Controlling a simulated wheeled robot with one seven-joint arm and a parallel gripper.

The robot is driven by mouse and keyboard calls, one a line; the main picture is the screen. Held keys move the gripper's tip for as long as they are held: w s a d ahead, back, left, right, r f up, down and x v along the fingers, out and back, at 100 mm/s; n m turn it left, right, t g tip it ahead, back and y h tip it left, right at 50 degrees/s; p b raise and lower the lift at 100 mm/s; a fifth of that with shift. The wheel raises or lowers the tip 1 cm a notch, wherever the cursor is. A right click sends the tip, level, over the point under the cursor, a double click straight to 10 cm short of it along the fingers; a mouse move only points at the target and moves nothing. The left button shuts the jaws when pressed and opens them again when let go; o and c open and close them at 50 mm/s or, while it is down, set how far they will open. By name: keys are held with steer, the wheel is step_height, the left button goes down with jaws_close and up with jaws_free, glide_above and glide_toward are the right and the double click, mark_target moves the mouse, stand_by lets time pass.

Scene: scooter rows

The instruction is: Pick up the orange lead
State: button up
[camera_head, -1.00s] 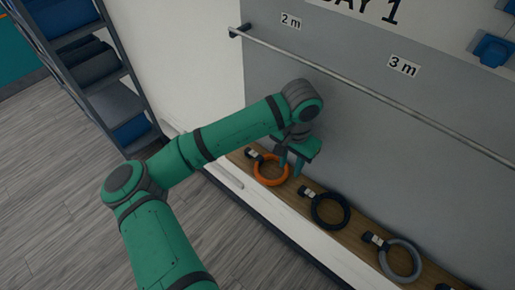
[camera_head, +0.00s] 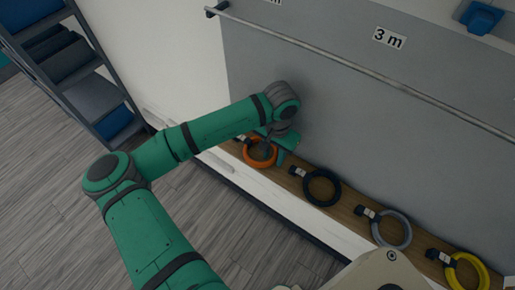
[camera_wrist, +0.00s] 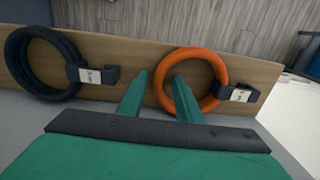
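The orange lead (camera_head: 260,153) is a coiled ring with a dark, white-labelled connector, lying on a wooden shelf (camera_head: 331,212). In the wrist view the orange lead (camera_wrist: 211,67) is at right of centre, its connector on its right side. My gripper (camera_head: 270,152) is over the orange lead in the head view. In the wrist view my gripper (camera_wrist: 160,85) has its two green fingers apart, with nothing seen held between them. The right fingertip overlaps the ring's left part and opening; the left fingertip is left of the ring. I cannot tell whether they touch.
A black lead (camera_head: 322,188), a grey lead (camera_head: 392,230) and a yellow lead (camera_head: 467,271) lie along the same shelf. A metal rail (camera_head: 330,53) runs along the grey wall above. A dark rack (camera_head: 93,88) stands at the left. Bare floor lies in front.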

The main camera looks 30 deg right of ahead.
jaws_close()
steer(key=shift+r, duration=0.15)
